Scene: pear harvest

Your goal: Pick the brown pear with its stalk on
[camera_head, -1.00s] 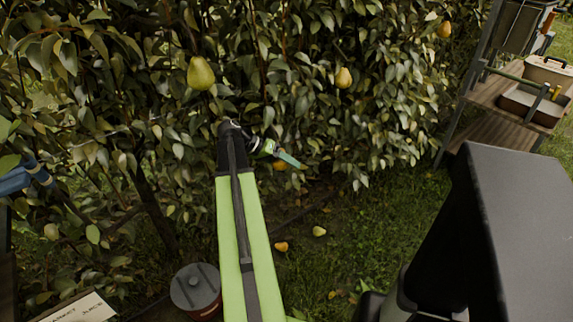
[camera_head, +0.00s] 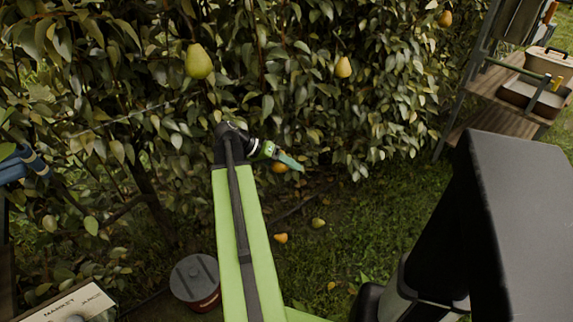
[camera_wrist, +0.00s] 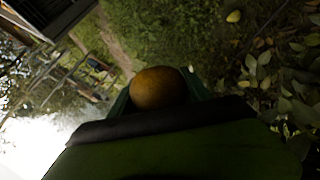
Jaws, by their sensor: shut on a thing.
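The brown pear (camera_wrist: 158,88) sits between my fingers in the wrist view, its rounded end showing. My gripper (camera_wrist: 158,98) is shut on it; the dark teal fingers flank it on both sides. In the head view my gripper (camera_head: 284,162) is in front of the lower hedge, and the orange-brown pear (camera_head: 279,168) shows just below the fingers. Its stalk is hidden in both views, and I cannot tell whether it still joins a branch.
A green-yellow pear (camera_head: 198,61) and a yellow one (camera_head: 343,67) hang higher in the hedge. Two fallen pears (camera_head: 281,238) (camera_head: 318,223) lie on the grass. A lidded bucket (camera_head: 195,280) stands front left; a wooden shelf with a tray (camera_head: 530,98) stands right.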

